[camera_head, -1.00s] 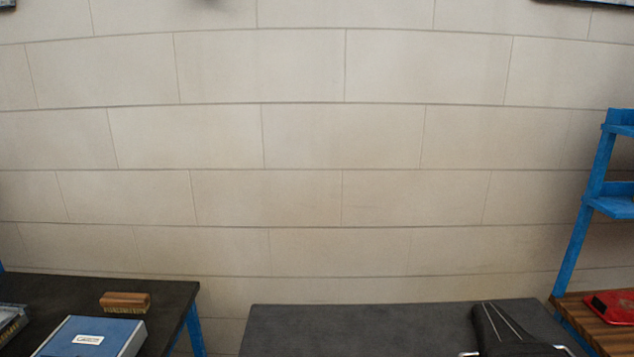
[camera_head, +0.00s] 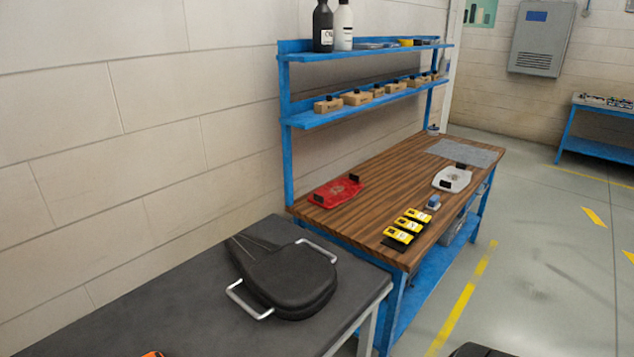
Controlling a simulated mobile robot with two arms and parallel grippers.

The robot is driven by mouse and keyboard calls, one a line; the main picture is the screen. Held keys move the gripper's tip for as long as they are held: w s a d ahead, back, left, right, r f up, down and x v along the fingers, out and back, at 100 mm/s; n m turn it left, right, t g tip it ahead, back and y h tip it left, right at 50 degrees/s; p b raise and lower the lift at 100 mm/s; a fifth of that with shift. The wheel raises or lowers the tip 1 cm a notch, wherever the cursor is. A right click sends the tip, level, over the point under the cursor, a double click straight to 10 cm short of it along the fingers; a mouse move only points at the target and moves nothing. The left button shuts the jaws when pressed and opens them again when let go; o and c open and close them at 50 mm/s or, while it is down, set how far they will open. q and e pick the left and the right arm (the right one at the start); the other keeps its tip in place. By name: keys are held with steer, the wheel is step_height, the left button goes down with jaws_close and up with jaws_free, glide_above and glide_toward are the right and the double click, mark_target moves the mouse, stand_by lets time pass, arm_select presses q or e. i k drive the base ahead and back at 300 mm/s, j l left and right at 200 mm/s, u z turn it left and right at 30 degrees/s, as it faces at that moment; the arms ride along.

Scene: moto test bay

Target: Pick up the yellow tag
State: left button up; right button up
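Three small yellow items with white labels, which look like yellow tags, lie in a row near the front edge of the wooden workbench. They are the far one (camera_head: 418,214), the middle one (camera_head: 408,225) and the near one (camera_head: 398,236). The near one seems to sit on a dark base. I cannot tell which of them is the named tag. Neither of my grippers can be made out. A dark shape and a bit of orange cut into the bottom edge, too little to identify.
The wooden bench (camera_head: 390,185) also holds a red tray (camera_head: 336,191), a white tray (camera_head: 453,180), a small blue-grey item (camera_head: 433,202) and a grey mat (camera_head: 465,153). Blue shelves (camera_head: 370,103) stand behind it. A dark table (camera_head: 180,305) with a black handled case (camera_head: 285,278) is left. Floor is open at right.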

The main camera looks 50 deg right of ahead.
mark_target(419, 215)
steer(key=z, duration=2.2)
steer(key=i+l+u, duration=0.15)
steer(key=u, duration=0.2)
steer(key=l+u, duration=0.25)
steer(key=u, duration=0.15)
steer(key=i+l+u, duration=0.15)
steer(key=l+u, duration=0.2)
